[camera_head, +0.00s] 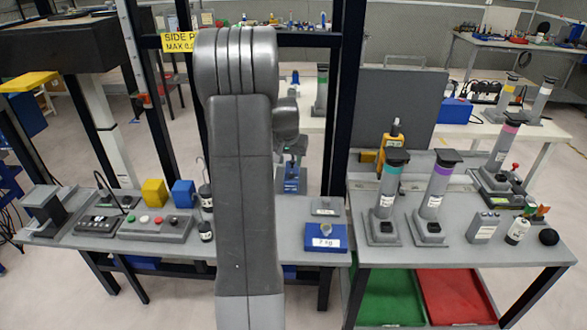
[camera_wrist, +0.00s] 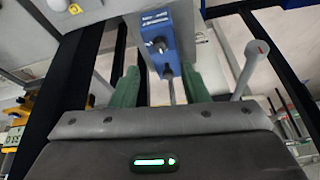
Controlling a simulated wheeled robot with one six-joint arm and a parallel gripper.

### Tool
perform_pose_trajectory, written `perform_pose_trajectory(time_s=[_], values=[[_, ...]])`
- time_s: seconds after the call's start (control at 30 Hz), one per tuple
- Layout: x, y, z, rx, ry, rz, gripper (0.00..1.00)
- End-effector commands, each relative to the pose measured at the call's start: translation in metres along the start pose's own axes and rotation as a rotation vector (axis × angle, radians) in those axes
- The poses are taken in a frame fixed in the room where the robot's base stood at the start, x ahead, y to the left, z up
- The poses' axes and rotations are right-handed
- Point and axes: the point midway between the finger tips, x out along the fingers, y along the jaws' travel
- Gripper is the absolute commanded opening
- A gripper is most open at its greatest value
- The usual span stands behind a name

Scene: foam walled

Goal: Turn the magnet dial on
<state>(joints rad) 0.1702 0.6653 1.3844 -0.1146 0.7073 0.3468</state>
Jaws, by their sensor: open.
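In the wrist view a blue block (camera_wrist: 172,32) carries a grey round knob (camera_wrist: 158,45) on its face, probably the magnet dial. A second round part sits below the knob, with a thin grey rod under it. My gripper (camera_wrist: 161,74) has two green fingers, apart and empty, one on each side of the block's lower end. I cannot tell whether they touch it. In the head view the blue base (camera_head: 290,182) stands just right of my arm, partly hidden by it. My gripper's fingers cannot be made out there. The dial's setting cannot be read.
A dark frame post (camera_head: 345,90) stands right of my arm. Tall grey cylinders (camera_head: 388,200) stand right.

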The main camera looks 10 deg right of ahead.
Motion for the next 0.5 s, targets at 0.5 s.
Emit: perform_pose_trajectory(time_s=[0.5], values=[[0.063, 0.000, 0.000, -0.001, -0.002, 0.000, 0.41]])
